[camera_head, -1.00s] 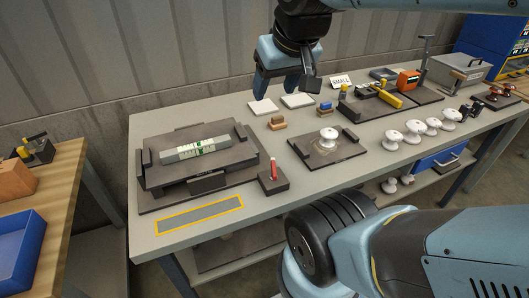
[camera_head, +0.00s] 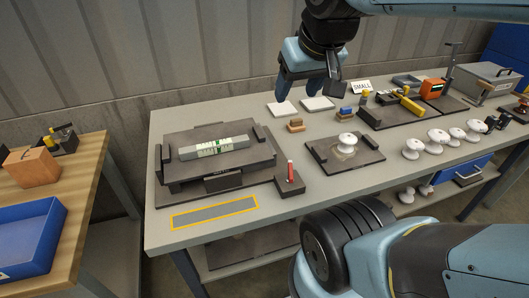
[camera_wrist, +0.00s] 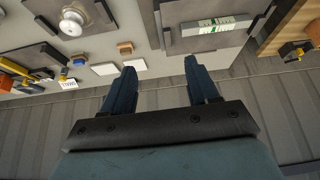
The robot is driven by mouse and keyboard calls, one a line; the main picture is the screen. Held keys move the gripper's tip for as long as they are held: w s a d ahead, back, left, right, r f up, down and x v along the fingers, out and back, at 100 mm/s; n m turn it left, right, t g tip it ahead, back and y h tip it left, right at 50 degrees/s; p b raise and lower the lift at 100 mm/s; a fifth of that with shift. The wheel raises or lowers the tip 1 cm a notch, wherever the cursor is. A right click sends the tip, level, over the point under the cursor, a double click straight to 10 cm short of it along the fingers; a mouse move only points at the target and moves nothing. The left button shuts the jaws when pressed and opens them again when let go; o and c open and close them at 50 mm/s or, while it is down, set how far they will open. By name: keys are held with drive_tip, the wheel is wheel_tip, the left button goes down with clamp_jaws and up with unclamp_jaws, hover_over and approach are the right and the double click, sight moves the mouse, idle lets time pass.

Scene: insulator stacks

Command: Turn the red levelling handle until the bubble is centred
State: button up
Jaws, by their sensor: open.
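The red levelling handle (camera_head: 290,172) stands upright on a small dark block at the front right of the levelling platform (camera_head: 170,184). A long grey-white level (camera_head: 213,148) with green vial marks lies on the platform; the bubble is too small to place. The level also shows in the wrist view (camera_wrist: 216,26). My gripper (camera_head: 308,92) hangs above the back of the bench, behind and above the handle and well apart from it. In the wrist view its two fingers (camera_wrist: 158,80) are spread with nothing between them. The handle is not clearly visible in the wrist view.
A dark plate (camera_head: 372,157) with a white insulator (camera_head: 346,141) lies right of the handle. Several white insulators stand farther right. Two white tiles (camera_head: 318,103) and small blocks (camera_head: 296,125) lie behind. A yellow-framed strip (camera_head: 213,212) marks the bench front. A wooden table (camera_head: 75,185) stands left.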

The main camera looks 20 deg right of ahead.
idle(0.5)
drive_tip(key=c, duration=0.4)
drive_tip(key=shift+a, duration=0.15)
